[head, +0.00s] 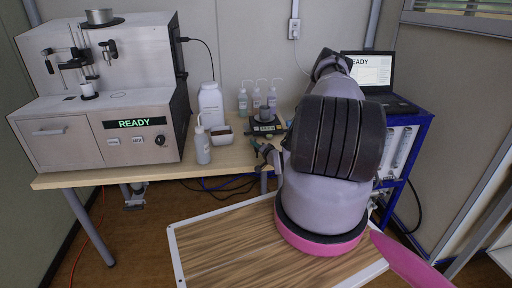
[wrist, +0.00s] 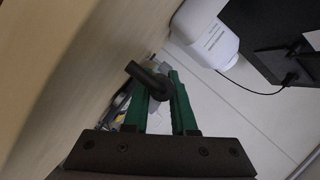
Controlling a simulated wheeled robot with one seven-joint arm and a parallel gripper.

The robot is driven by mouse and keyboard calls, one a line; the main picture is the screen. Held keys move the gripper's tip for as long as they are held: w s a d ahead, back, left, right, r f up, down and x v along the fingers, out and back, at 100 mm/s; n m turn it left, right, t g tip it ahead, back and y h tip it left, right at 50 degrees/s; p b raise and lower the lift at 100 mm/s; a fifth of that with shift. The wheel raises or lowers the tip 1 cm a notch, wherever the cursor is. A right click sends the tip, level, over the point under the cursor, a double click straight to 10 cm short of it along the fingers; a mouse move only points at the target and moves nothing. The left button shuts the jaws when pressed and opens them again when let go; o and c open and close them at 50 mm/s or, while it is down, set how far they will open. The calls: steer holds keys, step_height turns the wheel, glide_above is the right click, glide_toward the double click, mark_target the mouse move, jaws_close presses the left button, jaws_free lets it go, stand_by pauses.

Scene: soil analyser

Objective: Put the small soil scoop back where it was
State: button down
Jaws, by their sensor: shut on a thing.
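My gripper (head: 268,153) is at the front edge of the bench, below the scale, partly hidden by my arm in the head view. In the wrist view its two green fingers (wrist: 160,92) are shut on the small soil scoop. Only a short dark, round-ended handle of the scoop (wrist: 145,78) shows clearly, sticking out between the fingers; its bowl cannot be made out. A small open tray with brown contents (head: 222,136) sits on the bench to the left of the gripper.
The bench (head: 120,174) holds a large white bottle (head: 210,104), a squeeze bottle (head: 202,146), a scale with a container (head: 266,124) and several wash bottles behind. The analyser (head: 100,100) reads READY. A wood-topped surface (head: 225,250) lies in front, clear.

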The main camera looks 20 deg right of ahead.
steer(key=shift+f, duration=0.6)
steer(key=c, duration=0.7)
jaws_free()
steer(key=shift+o, duration=0.2)
steer(key=shift+s, duration=0.1)
